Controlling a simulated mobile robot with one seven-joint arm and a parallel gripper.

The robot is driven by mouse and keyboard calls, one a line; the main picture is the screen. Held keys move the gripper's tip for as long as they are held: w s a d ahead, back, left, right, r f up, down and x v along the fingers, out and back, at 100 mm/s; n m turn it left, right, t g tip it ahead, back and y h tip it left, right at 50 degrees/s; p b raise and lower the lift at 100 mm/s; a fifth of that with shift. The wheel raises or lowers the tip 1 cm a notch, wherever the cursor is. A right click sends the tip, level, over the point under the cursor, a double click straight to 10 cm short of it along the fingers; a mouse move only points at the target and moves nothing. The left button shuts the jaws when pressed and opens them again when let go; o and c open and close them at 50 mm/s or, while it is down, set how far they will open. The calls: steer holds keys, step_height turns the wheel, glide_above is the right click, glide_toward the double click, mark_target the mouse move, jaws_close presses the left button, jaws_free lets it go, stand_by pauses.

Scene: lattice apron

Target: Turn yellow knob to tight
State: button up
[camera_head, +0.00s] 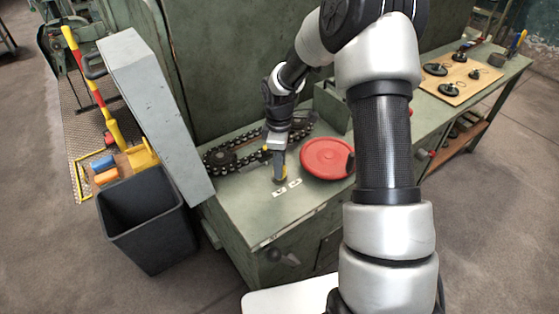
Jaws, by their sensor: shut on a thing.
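My gripper (279,172) points straight down at the green bench top, left of the red disc. It is shut on the yellow knob (283,180), of which only a small yellow part shows at the fingertips. The fingers hide most of the knob, so its angle cannot be read. Two small white labels lie on the bench just in front of the knob, one at the left (280,191) and one at the right (295,184). Their marks are too small to read.
A black chain (222,160) lies behind and left of my gripper. A red disc (327,158) is close on the right. A grey slanted panel (157,110) and a dark open bin (148,222) stand left. The bench top in front of the labels is clear.

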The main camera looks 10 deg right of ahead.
steer(key=n+p, duration=0.2)
steer(key=n, duration=0.4)
steer(key=shift+p, duration=0.35)
steer(key=shift+n, duration=0.3)
steer(key=o, duration=1)
steer(key=shift+o, duration=0.2)
steer(key=shift+r, duration=0.1)
step_height(320, 180, up, 17)
steer(key=p, duration=0.1)
steer(key=shift+r, duration=0.15)
steer(key=shift+r, duration=0.1)
